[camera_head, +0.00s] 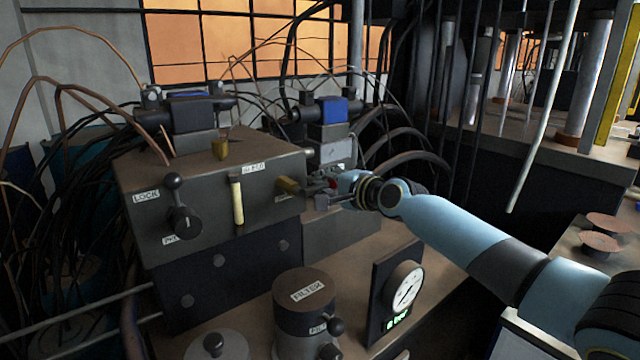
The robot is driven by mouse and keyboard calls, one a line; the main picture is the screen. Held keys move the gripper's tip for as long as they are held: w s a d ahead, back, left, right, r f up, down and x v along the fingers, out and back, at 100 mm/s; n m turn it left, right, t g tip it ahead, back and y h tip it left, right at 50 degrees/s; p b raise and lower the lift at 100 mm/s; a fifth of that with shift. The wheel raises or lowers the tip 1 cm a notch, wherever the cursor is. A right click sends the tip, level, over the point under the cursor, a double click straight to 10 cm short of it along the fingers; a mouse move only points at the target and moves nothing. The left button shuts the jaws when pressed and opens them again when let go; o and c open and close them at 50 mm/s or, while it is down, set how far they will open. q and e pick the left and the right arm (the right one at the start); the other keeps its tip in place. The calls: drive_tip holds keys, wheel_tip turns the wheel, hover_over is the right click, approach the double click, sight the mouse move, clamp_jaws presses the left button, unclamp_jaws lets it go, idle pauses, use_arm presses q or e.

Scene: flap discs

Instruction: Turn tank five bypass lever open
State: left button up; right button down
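A dark valve block stands left of centre. On its front face are a black ball-knob lever (179,208), standing upright next to a LOCK label, and a pale yellow upright handle (237,203). A short brass piece (287,186) juts out near the right end of that face. The small label above the yellow handle is too blurred to read, so I cannot tell which part is the tank five bypass lever. My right gripper (325,199) is just right of the block, pointing left. Its fingers are small and dark, and their opening is unclear. My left gripper is out of view.
A FILTER canister (305,310) with a small black-knobbed lever (333,326) stands in front. A dial gauge (403,288) on a dark panel stands right of it. Cables and hoses crowd the left and back. Round flap discs (599,243) lie on a bench at right.

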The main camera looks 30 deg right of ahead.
drive_tip(key=shift+s+f, duration=0.25)
drive_tip(key=shift+f, duration=0.5)
drive_tip(key=c, duration=1.5)
unclamp_jaws()
drive_tip(key=shift+s+d+r, duration=0.15)
drive_tip(key=shift+s, duration=0.1)
drive_tip(key=o, duration=0.5)
drive_tip(key=shift+d, duration=0.2)
drive_tip(key=shift+w+r, duration=0.1)
drive_tip(key=shift+r, duration=0.05)
drive_tip(key=shift+a, duration=0.1)
drive_tip(key=v, duration=1.2)
drive_tip(key=shift+r, duration=0.1)
